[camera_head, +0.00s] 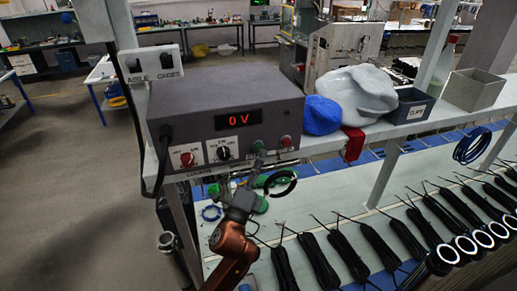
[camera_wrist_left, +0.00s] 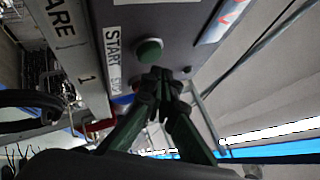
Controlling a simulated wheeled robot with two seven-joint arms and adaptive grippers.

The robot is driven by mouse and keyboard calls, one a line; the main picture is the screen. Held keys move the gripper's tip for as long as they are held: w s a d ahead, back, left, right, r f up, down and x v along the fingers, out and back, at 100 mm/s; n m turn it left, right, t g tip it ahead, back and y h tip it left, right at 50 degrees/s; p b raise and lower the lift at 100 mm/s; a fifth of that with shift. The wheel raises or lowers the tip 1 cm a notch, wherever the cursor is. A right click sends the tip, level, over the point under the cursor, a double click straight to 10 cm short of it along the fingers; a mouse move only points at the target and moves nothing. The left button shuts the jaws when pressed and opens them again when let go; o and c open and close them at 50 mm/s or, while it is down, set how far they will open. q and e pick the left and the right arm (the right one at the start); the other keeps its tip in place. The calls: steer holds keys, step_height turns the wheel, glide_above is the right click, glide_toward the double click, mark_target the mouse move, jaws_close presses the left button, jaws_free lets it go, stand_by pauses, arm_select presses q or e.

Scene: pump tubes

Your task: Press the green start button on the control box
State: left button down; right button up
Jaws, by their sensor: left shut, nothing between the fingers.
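The control box (camera_head: 225,105) is a grey box with a red display reading 0 V, standing on the shelf. The green start button (camera_head: 257,146) is on the lower right of its front face, and shows as a round green cap beside a START label in the left wrist view (camera_wrist_left: 149,51). My left gripper (camera_head: 259,157) comes up from below, fingers shut and empty. In the left wrist view its fingertips (camera_wrist_left: 159,74) are just below the button in the picture; I cannot tell whether they touch it. My right gripper is not in view.
A red button (camera_head: 286,141), a black knob (camera_head: 224,152) and a red switch (camera_head: 187,159) share the front face. A blue cloth (camera_head: 321,115), a white bag (camera_head: 356,94) and a dark bin (camera_head: 411,106) stand right of the box. Black tube bundles (camera_head: 345,255) lie below.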

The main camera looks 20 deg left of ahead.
arm_select(q)
steer(key=shift+w+a, duration=0.1)
steer(key=shift+w+a, duration=0.15)
steer(key=shift+w, duration=0.1)
steer(key=shift+w+a, duration=0.35)
steer(key=shift+w, duration=0.2)
stand_by(1.2)
steer(key=shift+s, duration=0.1)
steer(key=shift+s+d+p, duration=0.3)
steer(key=shift+s+d, duration=0.25)
steer(key=shift+s, duration=0.25)
steer(key=shift+s+d+p, duration=0.2)
steer(key=shift+s+d, duration=0.55)
steer(key=shift+s, duration=0.3)
steer(key=shift+s+d+p, duration=0.2)
steer(key=shift+s+d, duration=0.5)
steer(key=shift+s, duration=0.35)
